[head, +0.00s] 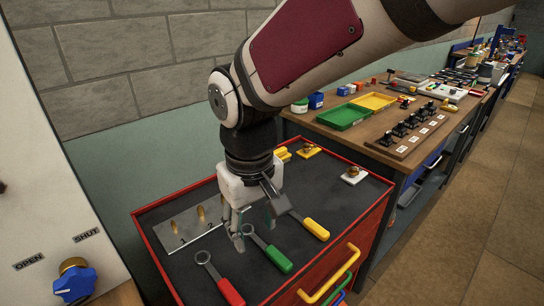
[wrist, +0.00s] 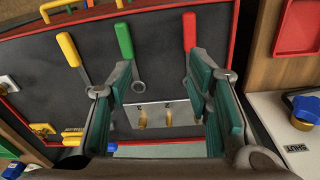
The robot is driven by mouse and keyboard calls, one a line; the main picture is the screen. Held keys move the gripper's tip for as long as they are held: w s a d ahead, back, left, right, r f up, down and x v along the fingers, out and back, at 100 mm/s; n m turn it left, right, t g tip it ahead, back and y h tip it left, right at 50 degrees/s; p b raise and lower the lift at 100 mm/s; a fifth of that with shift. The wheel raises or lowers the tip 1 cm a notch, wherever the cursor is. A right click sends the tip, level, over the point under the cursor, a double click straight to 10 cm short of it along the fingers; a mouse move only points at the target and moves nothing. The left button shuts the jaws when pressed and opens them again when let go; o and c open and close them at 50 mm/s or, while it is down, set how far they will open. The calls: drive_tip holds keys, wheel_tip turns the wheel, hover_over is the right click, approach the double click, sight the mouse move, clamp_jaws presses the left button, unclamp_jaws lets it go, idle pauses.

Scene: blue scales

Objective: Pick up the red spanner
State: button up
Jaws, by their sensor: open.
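The red spanner (head: 231,291) lies on the dark top of the red-edged cabinet, at the front left in the head view. Its grey ring end points away from its red handle. In the wrist view the red spanner (wrist: 189,32) is upper right of centre, its lower end partly hidden by my right-hand finger. My gripper (head: 252,229) is open and empty above the cabinet top, to the right of and beyond the red spanner's ring. In the wrist view my gripper (wrist: 160,78) has its fingers spread, the green spanner's ring by the left-hand one.
A green spanner (head: 279,260) and a yellow spanner (head: 316,229) lie to the right. A metal plate (head: 180,229) with brass pegs lies behind. The cabinet has a raised red rim (head: 345,171). A white panel with a blue knob (head: 75,283) stands at left.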

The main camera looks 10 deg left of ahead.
drive_tip(key=n, duration=0.2)
approach(225, 284)
wheel_tip(225, 284, down, 2)
drive_tip(key=shift+w+a+f+g+b, duration=0.1)
drive_tip(key=shift+w+a+g+b, duration=0.1)
drive_tip(key=shift+g+b, duration=0.15)
drive_tip(key=shift+d+f, duration=0.1)
drive_tip(key=shift+f, duration=3.15)
drive_tip(key=shift+c, duration=0.2)
drive_tip(key=shift+w, duration=0.1)
clamp_jaws()
